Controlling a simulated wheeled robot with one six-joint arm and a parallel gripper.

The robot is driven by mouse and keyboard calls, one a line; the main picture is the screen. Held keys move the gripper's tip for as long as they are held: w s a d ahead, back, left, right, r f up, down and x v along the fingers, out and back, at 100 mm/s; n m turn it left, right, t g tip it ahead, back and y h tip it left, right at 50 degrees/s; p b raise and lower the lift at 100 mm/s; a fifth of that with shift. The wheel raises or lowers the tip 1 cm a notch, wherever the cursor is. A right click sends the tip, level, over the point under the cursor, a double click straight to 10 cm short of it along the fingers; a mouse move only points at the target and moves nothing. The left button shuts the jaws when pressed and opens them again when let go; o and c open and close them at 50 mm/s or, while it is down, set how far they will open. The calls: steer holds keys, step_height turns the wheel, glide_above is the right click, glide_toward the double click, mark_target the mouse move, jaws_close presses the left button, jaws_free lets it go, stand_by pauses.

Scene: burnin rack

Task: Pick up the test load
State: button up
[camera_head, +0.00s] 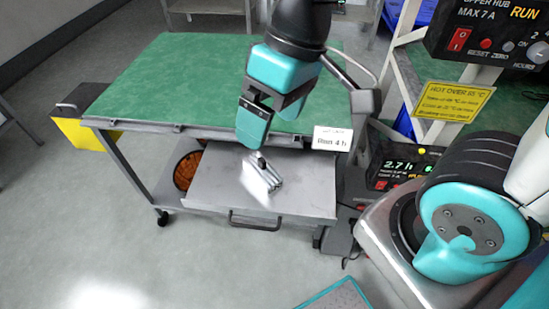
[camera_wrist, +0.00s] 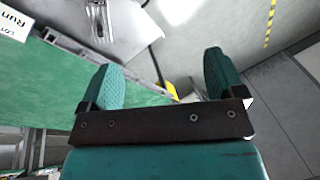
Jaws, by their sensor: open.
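The likely test load (camera_head: 262,177) is a small silver, finned metal piece with a dark end. It lies on a pulled-out grey metal drawer (camera_head: 310,190) below the green bench top. It also shows at the upper left of the wrist view (camera_wrist: 100,20). My gripper (camera_head: 272,116) is open and empty, above the front edge of the bench. In the head view one fingertip is just above the silver piece in the picture, with a gap between them. In the wrist view my two teal fingers (camera_wrist: 163,78) stand wide apart with nothing between them.
The green bench top (camera_head: 170,80) is bare. A "Run 4 h" card (camera_head: 332,139) hangs at its front edge. The drawer's dark handle (camera_head: 254,222) faces the open floor. A powered rack panel (camera_head: 490,30) and yellow hot-surface sign (camera_head: 452,101) stand at right.

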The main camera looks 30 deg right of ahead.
steer(key=w+d+f+m+h, duration=0.1)
steer(key=w+d+f+m, duration=0.1)
steer(key=w+f, duration=0.4)
steer(key=m+h, duration=0.2)
glide_above(262, 168)
steer(key=d, duration=0.1)
step_height(262, 168, down, 7)
steer(key=f, duration=0.7)
steer(key=w+f, duration=0.1)
steer(key=f, duration=0.3)
steer(key=shift+w+a+f, duration=0.1)
steer(key=shift+f, duration=1.4)
steer(key=shift+w+a+f, duration=0.1)
steer(key=shift+f, duration=1.35)
steer(key=shift+c, duration=0.2)
steer(key=c, duration=1.1)
